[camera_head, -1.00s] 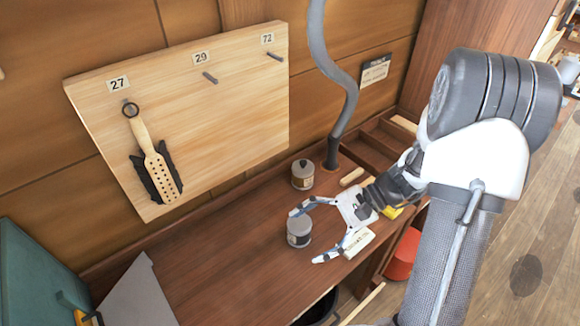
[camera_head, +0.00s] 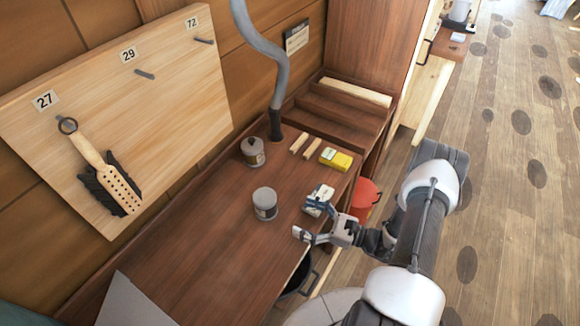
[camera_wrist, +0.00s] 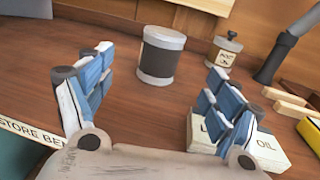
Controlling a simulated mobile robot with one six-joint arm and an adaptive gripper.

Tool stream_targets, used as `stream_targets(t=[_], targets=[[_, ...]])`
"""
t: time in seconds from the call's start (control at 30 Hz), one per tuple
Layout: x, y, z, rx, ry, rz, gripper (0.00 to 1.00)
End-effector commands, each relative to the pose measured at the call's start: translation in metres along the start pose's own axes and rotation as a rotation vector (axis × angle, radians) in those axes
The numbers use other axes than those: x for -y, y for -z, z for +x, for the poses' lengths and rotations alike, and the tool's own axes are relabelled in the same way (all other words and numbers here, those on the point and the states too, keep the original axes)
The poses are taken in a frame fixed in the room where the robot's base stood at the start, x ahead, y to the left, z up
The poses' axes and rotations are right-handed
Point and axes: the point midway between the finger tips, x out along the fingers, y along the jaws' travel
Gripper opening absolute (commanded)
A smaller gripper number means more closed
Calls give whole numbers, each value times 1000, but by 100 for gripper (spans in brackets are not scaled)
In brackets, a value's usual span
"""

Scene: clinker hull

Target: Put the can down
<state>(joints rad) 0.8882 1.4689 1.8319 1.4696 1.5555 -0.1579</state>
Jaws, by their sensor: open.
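The can (camera_head: 265,204) is a grey cylinder with a pale lid and a dark band. It stands upright on the brown wooden bench (camera_head: 215,255). In the wrist view the can (camera_wrist: 161,55) stands beyond the fingertips, apart from them. My gripper (camera_head: 304,220) is open and empty at the bench's right edge, to the right of the can. Its fingers point toward the can, with a clear gap between.
A knob-lidded pot (camera_head: 253,152) stands behind the can. A white box marked OIL (camera_wrist: 262,140) sits close by my right finger in the wrist view. Wooden blocks, a yellow box (camera_head: 336,159) and a grey pipe (camera_head: 273,70) are farther back. A red bucket (camera_head: 363,197) stands beyond the bench edge.

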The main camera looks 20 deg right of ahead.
Motion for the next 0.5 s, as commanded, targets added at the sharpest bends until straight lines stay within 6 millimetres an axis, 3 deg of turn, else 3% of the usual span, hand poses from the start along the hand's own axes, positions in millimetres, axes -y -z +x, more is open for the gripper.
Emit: stream_targets(t=[0.23, 0.5], targets=[[-2, 1, 55, 0, -7, -1, 83], [-1, 1, 79, -1, -3, 0, 83]])
